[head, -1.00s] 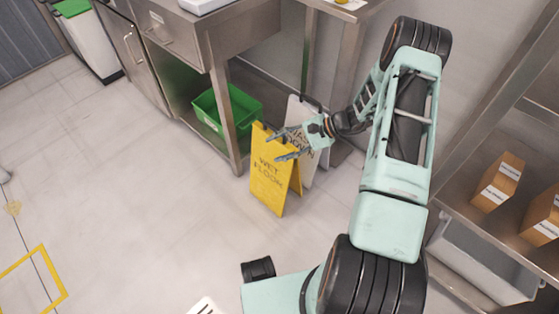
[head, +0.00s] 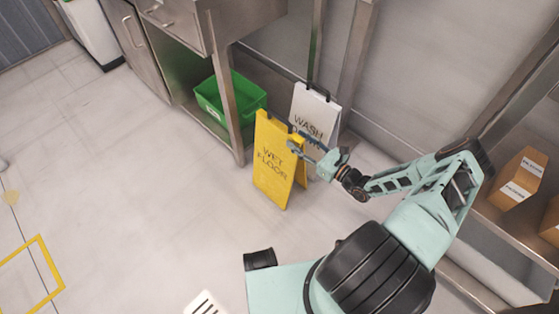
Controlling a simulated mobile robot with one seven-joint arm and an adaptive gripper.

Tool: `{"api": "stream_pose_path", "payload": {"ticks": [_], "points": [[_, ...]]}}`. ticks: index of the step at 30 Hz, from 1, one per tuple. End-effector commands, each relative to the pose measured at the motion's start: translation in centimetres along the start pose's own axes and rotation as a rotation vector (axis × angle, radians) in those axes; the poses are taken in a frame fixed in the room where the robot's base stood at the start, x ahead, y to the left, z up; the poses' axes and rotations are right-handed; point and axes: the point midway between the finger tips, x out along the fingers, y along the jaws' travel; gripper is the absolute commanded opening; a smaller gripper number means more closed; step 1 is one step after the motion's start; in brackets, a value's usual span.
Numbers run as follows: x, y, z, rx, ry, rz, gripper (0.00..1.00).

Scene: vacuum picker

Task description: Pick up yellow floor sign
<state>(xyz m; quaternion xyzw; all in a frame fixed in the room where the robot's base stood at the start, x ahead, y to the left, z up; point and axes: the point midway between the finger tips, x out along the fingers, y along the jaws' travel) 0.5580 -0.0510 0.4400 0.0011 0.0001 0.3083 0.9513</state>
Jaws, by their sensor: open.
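The yellow floor sign (head: 274,170) stands upright on the floor as a folded A-frame with "WET FLOOR" on its front panel. My gripper (head: 300,143) is at the sign's upper right side, level with its upper part. Its fingers are open; one finger appears in front of the sign's right edge, and I cannot tell whether it touches. Part of the sign's rear panel shows on the right below the fingers.
A white "WASH" sign (head: 314,108) stands close behind, partly hidden by my gripper. A green bin (head: 230,97) sits on the lower shelf of a steel table (head: 233,125). Cardboard boxes (head: 519,178) sit on a shelf at right.

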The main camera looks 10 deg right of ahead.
Motion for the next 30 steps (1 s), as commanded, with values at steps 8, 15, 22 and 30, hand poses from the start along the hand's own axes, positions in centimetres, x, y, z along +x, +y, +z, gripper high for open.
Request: {"api": "stream_pose_path", "payload": {"ticks": [8, 15, 22, 30], "points": [[3.0, 0.1, -0.1, -0.002, 0.000, 0.001, 0.42], [6.3, 0.6, -0.1, -0.003, -0.001, 0.004, 0.42], [7.8, 0.5, 0.1, -0.002, 0.001, 0.001, 0.42], [7.7, 0.5, 0.2, -0.002, 0.001, 0.002, 0.25]]}}
